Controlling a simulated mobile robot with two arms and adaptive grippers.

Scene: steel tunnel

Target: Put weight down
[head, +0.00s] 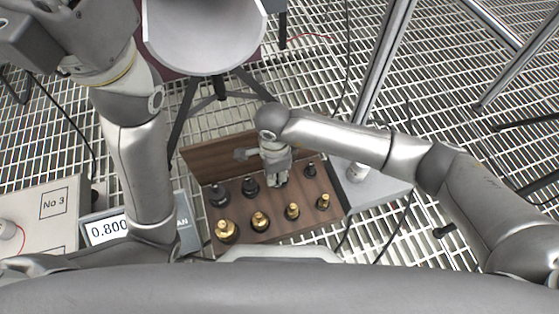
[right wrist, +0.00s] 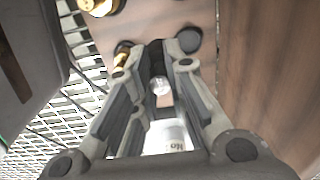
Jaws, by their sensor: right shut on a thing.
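An open wooden weight box (head: 281,231) stands low in the middle of the head view. Black weights (head: 218,194) form its back row and brass weights (head: 227,231) its front row. My right gripper (head: 277,181) points down over the back row, between black weights. In the right wrist view its fingers (right wrist: 160,62) are closed around a dark weight (right wrist: 157,57), mostly hidden by the fingers. I cannot tell whether this weight touches the box floor. My left arm rises at the left, and its gripper is out of view.
A scale display (head: 108,230) reading 0.800 and a pale case marked No 3 (head: 52,204) are at the left. A grey plate (head: 375,190) lies right of the box. A tripod (head: 220,88) stands behind it. The floor is open steel grating.

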